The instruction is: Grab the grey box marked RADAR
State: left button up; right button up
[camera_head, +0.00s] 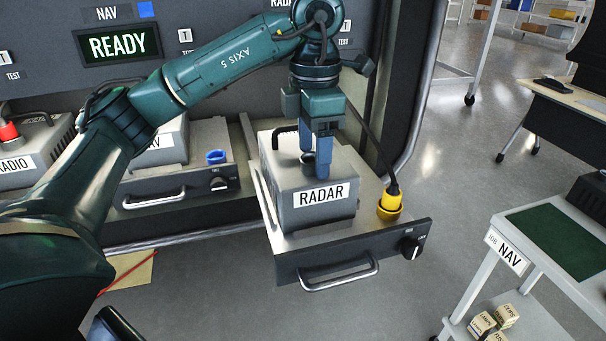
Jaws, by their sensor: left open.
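The grey box marked RADAR (283,203) sits on the pulled-out drawer tray (398,226) at the middle of the view. It has a dark handle at its back left and a white label on its front. My left gripper (317,172) points down over the top of the box, with its blue fingers in front of or at a dark round part there. The fingers are open; whether they touch the box cannot be told. My right gripper is not clearly in view.
A yellow connector (390,202) with a black cable stands at the tray's right side. The NAV drawer (200,170) with a blue cap is to the left, and a grey RADIO box (30,158) further left. A NAV cart (545,240) stands at right, with open floor between.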

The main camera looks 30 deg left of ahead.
pick_arm(q)
jog(key=shift+f, duration=0.4)
jog(key=shift+c, duration=0.2)
grip_shut()
dwell(0.4)
jog(key=shift+r, duration=0.15)
